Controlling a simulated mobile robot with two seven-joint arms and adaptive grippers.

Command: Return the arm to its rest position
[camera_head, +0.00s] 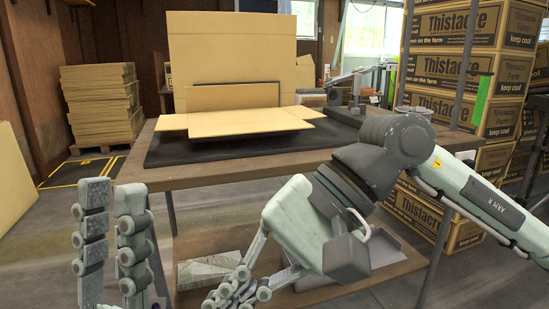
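My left gripper (113,200) is at the lower left, its jointed grey fingers pointing up with a narrow gap between them. Nothing shows in that gap, and it looks open. Its wrist and arm are out of view. My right arm (470,194) comes in from the right and bends down at the wrist in front of the table. My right gripper (236,294) points down and left at the bottom edge. Its fingers overlap and are partly cut off, so I cannot tell whether they are open.
A wooden table (225,174) stands ahead with a dark mat (172,152) and an opened flat carton (235,122) on it. A lower shelf (215,245) is behind my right gripper. Stacked Thistacre boxes (450,68) stand right; flattened cardboard (100,98) is stacked left.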

